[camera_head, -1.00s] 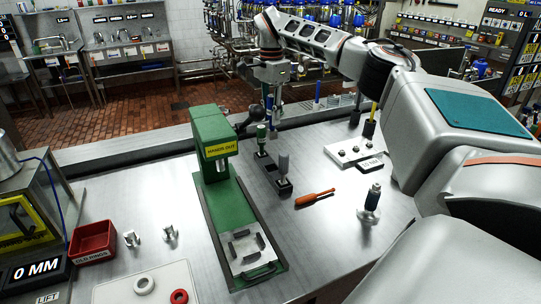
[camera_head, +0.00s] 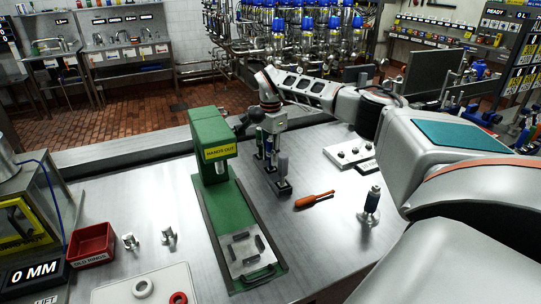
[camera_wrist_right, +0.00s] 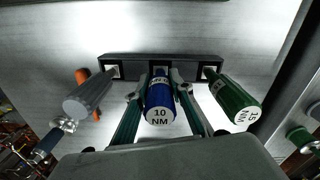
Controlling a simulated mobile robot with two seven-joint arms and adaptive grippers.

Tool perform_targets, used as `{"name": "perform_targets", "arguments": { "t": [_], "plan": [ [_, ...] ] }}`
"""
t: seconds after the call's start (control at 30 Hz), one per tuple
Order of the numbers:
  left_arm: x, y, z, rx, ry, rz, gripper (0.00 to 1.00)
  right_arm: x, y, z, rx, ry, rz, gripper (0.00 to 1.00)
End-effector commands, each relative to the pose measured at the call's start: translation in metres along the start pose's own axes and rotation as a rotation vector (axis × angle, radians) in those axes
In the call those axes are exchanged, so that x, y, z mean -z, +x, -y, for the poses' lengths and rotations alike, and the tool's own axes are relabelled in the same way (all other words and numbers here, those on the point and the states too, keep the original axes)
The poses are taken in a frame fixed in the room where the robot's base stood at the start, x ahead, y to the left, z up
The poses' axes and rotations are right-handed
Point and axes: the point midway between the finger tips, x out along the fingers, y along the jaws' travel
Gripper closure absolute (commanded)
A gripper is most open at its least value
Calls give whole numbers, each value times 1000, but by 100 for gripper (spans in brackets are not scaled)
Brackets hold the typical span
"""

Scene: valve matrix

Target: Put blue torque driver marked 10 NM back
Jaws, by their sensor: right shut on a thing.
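The blue torque driver marked 10 NM (camera_wrist_right: 160,98) is between the two fingers of my right gripper (camera_wrist_right: 161,112), which is shut on it. Its lower end meets the middle place of the dark rack (camera_wrist_right: 190,68); I cannot tell how deep it sits. In the head view my right gripper (camera_head: 268,152) is low over the rack (camera_head: 283,189), mostly covering the blue driver. A green driver (camera_wrist_right: 234,98) stands on one side and a grey driver (camera_wrist_right: 92,96) on the other. My left gripper is not in view.
A green press (camera_head: 212,150) marked HANDS OUT stands left of the rack. An orange-handled tool (camera_head: 314,199) lies right of it, near an upright blue-topped tool (camera_head: 372,199). A white block (camera_head: 345,153) is behind. A red bin (camera_head: 92,243) stands at the left.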

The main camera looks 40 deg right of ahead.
Motion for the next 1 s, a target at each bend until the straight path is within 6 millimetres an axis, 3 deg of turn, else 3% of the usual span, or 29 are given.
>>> {"name": "perform_targets", "arguments": {
  "t": [0.73, 0.77, 0.8, 1.0],
  "plan": [
    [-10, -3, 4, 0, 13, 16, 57, 0, 15, -1, -6, -2, -2, 100],
    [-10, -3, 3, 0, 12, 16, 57, 0, 16, -2, -7, -2, -2, 70],
    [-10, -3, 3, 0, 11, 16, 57, 0, 16, -2, -8, -2, -2, 62],
    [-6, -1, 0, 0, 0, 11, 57, 0, 13, -1, -3, -1, -1, 62]
  ]
}}
